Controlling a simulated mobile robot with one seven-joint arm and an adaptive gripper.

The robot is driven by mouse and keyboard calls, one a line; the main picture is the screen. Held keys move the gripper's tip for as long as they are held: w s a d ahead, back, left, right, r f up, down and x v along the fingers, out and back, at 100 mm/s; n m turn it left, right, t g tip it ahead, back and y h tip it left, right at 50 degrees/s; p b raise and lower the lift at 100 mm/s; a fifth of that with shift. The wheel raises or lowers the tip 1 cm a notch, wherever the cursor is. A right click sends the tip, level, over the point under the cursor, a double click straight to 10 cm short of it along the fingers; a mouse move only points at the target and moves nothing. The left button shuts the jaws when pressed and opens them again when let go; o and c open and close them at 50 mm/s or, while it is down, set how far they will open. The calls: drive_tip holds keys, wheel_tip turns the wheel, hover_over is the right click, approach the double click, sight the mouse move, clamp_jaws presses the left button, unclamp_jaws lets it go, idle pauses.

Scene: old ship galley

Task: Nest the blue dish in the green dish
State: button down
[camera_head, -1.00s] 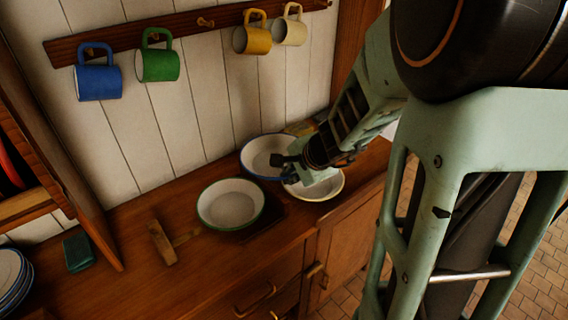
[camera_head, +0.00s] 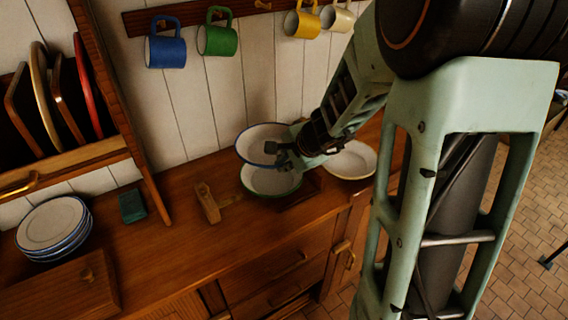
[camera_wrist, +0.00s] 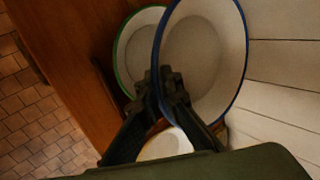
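The blue dish (camera_head: 256,133), white with a blue rim, is held by my gripper (camera_head: 283,153) at its near right rim. The green dish (camera_head: 270,182), white with a green rim, stands on the wooden counter. In the head view the blue dish overlaps the back of the green dish and seems raised above it. In the wrist view, my gripper (camera_wrist: 166,84) is closed on the edge of the blue dish (camera_wrist: 205,55). The green dish (camera_wrist: 130,50) shows partly behind it, to the left. My gripper hides part of both rims in the head view.
A cream dish (camera_head: 351,161) stands to the right on the counter. A wooden block tool (camera_head: 207,203), a dark green block (camera_head: 132,206) and stacked plates (camera_head: 53,227) are to the left. Mugs hang above on a rail (camera_head: 185,14). The front counter is mostly clear.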

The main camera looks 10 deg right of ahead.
drive_tip(key=shift+d+f+b, duration=0.1)
drive_tip(key=shift+f+b, duration=1.85)
drive_tip(key=shift+f, duration=0.35)
drive_tip(key=shift+f+b, duration=1.05)
drive_tip(key=shift+b, duration=0.25)
drive_tip(key=shift+f+b, duration=0.75)
drive_tip(key=shift+b, duration=0.4)
drive_tip(key=c, duration=2.1)
unclamp_jaws()
drive_tip(key=shift+r+p, duration=3.6)
drive_tip(key=shift+r, duration=0.5)
drive_tip(key=shift+f, duration=0.1)
